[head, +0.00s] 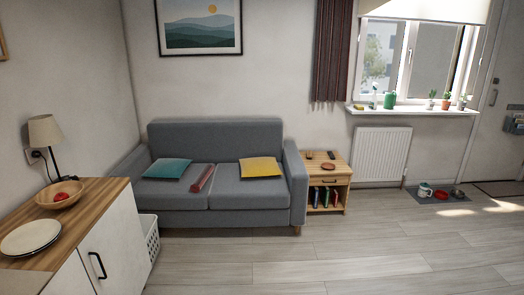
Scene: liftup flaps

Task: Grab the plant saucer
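A small round terracotta-coloured dish (328,166), which looks like the plant saucer, lies on top of the wooden side table (345,172) to the right of the sofa. It lies flat near the table's front edge. Two small dark items (331,155) lie behind it. Neither of my grippers is in view.
A grey sofa (170,212) stands left of the side table, and a white radiator (382,155) right of it. A wooden-topped cabinet (100,205) fills the near left, with a laundry basket (152,240) beside it. Potted plants (447,101) stand on the windowsill. The middle floor is clear.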

